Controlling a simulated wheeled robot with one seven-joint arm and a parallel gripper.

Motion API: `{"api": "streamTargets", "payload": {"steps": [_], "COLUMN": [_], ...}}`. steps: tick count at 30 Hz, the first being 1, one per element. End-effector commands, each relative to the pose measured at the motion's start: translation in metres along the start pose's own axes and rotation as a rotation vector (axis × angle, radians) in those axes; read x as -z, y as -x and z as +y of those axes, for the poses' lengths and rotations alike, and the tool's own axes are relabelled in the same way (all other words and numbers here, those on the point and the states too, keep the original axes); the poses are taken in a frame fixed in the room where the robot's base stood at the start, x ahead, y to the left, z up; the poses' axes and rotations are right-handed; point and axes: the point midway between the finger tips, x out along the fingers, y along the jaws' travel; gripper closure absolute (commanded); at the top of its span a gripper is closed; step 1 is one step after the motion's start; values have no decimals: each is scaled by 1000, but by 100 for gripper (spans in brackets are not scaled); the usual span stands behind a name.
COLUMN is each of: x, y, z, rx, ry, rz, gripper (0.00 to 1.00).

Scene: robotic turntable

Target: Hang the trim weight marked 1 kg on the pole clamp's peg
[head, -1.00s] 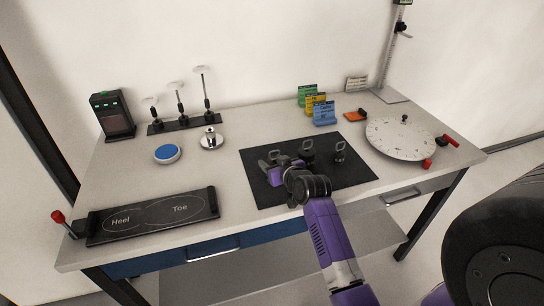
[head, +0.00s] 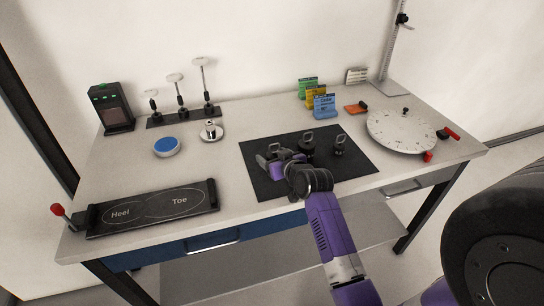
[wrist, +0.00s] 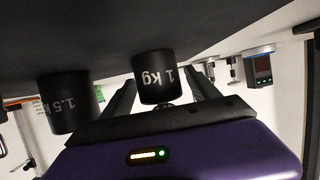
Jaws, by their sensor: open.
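The 1 kg weight (wrist: 157,77) is a black cylinder. It stands on the black mat (head: 262,186) and shows between my fingers in the wrist view, with no clear contact. In the head view its top loop (head: 274,148) rises behind my gripper (head: 278,163), which hides most of its body. My gripper is open, with one finger on each side of the weight in the wrist view (wrist: 160,92). The pole clamp (head: 402,18) is a small dark piece high on the upright pole at the back right; its peg is too small to make out.
The 1.5 kg weight (wrist: 64,103) stands close beside the 1 kg one. A smaller weight (head: 339,147) stands further right on the mat. Coloured cards (head: 322,105) stand behind, a round dial (head: 400,134) lies right, and a Heel/Toe board (head: 150,208) lies front left.

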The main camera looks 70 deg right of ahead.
Motion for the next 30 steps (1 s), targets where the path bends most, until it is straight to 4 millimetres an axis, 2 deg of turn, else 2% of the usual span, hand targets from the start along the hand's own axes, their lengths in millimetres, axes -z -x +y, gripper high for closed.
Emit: {"api": "streamTargets", "payload": {"steps": [12, 20, 23, 25, 30], "x": [-7, -7, -17, -32, -70], "y": [62, 72, 79, 90, 134], "z": [0, -2, -15, -31, -80], "rx": [0, 2, 17, 38, 113], "ry": [1, 2, 13, 29, 79], "rz": [-1, -1, -3, -4, 9], "gripper": [30, 30, 30, 30, 30]}}
